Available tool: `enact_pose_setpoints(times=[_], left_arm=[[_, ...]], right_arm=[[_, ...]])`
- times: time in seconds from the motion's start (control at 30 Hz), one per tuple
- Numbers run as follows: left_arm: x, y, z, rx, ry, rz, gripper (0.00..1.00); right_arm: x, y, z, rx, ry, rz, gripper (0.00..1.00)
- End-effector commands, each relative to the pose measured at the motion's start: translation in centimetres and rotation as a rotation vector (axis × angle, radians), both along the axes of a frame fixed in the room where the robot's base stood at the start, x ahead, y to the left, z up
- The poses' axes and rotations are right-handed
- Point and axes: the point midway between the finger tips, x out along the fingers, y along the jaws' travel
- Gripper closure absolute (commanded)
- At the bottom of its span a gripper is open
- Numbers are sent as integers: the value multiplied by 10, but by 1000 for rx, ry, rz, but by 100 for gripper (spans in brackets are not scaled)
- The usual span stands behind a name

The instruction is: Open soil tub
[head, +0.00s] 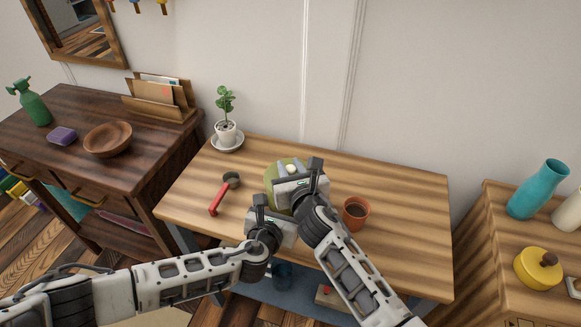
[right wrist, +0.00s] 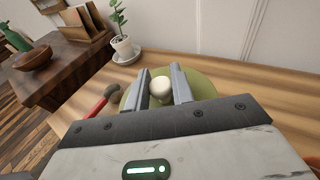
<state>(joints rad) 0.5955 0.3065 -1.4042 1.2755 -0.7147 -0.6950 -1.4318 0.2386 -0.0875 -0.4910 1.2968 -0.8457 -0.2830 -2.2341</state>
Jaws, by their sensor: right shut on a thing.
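The soil tub shows as a round green shape (head: 270,174) on the plank table, mostly hidden behind my grippers. Its green lid (right wrist: 205,88) has a pale round knob (right wrist: 160,88), which also shows in the head view (head: 291,168). My right gripper (head: 288,171) is over the lid, with its two fingers on either side of the knob, shut on it. I cannot tell whether the lid sits on the tub or is raised. My left gripper (head: 268,212) is low at the tub's near side; its fingertips are largely hidden.
A red-handled trowel (head: 217,199) lies left of the tub. A terracotta pot (head: 355,212) stands close to the right. A potted plant on a saucer (head: 227,142) is at the back left corner. The table's right end is clear.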

Motion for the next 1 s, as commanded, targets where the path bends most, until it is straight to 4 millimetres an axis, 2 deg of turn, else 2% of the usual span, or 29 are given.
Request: enact_pose_setpoints(times=[0.6,1.0], left_arm=[[1,1,0,2,-1,2,51],[1,1,0,2,-1,2,51]], right_arm=[[1,0,21,-1,-3,-1,100],[0,0,22,0,-1,1,100]])
